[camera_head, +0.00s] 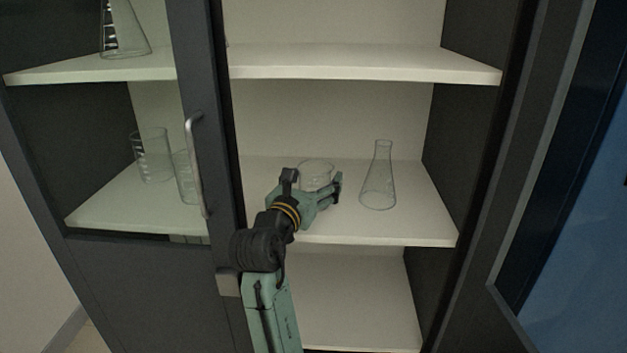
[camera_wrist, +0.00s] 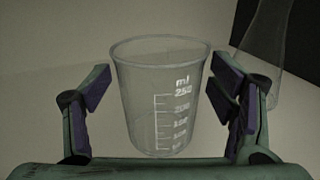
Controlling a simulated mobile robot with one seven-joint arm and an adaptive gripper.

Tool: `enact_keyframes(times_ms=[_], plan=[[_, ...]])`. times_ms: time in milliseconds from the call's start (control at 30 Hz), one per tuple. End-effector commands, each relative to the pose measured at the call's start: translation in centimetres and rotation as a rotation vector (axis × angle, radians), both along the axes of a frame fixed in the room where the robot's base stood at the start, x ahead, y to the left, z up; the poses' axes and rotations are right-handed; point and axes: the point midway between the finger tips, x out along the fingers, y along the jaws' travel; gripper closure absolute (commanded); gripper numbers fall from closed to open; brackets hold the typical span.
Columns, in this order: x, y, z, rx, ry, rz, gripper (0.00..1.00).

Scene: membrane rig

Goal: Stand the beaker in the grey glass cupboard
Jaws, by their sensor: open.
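The clear glass beaker (camera_wrist: 150,95) with white ml markings stands upright between the two fingers of my gripper (camera_wrist: 160,100) in the wrist view. A gap shows between each finger and the glass, so my gripper is open around it. In the head view the beaker (camera_head: 315,172) is on the middle shelf of the grey glass cupboard (camera_head: 190,90), partly hidden by my gripper (camera_head: 315,190). My arm reaches in through the open right side of the cupboard.
A conical flask (camera_head: 379,185) stands close to the right of the beaker; it also shows in the wrist view (camera_wrist: 265,45). Behind the left glass door with its handle (camera_head: 196,165) stand more beakers (camera_head: 153,157) and a flask (camera_head: 123,30) on the shelf above. The upper shelf (camera_head: 360,75) lies overhead.

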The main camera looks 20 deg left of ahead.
Motion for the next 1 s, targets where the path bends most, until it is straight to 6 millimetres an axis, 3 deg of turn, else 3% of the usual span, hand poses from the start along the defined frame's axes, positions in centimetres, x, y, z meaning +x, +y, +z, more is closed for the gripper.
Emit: enact_keyframes(times_ms=[133, 233, 700, 1000], plan=[[-0.1, 0.0, 0.4, 0.002, -0.002, 0.001, 0.23], [-1.4, 0.1, 0.2, 0.001, -0.001, 0.002, 0.23], [-10.6, 0.4, 0.3, 0.001, -0.001, 0.002, 0.23], [-12.1, 0.4, 0.3, 0.0, 0.0, 0.0, 0.23]])
